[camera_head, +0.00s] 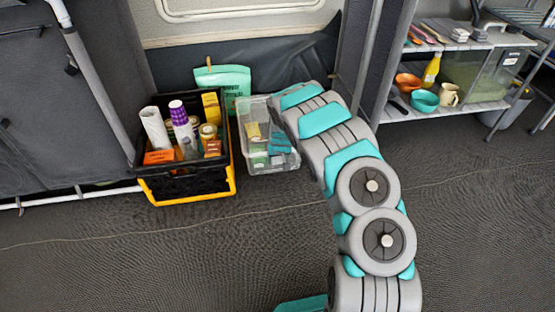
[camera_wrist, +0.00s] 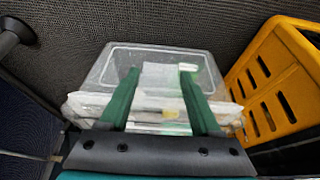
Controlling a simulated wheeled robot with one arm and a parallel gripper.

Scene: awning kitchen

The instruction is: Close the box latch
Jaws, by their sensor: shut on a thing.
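The clear plastic box (camera_head: 285,165) stands on the floor, with small yellow, green and teal items visible in it. In the wrist view the box (camera_wrist: 120,60) lies ahead of and beneath my gripper (camera_wrist: 160,74). Its two green fingers stand a little apart over the near side of the box. A pale, translucent piece, seemingly the box latch (camera_wrist: 160,78), lies between them, and they are shut on it. The piece's exact shape and how far it is folded cannot be made out. In the head view my arm hides the gripper and the box's right edge.
A black and yellow crate (camera_head: 190,186) full of bottles and packets stands close at the box's left; its yellow wall (camera_wrist: 270,85) shows in the wrist view. A teal bag (camera_head: 226,80) stands behind. A shelf (camera_head: 475,108) is at the right. The front floor is clear.

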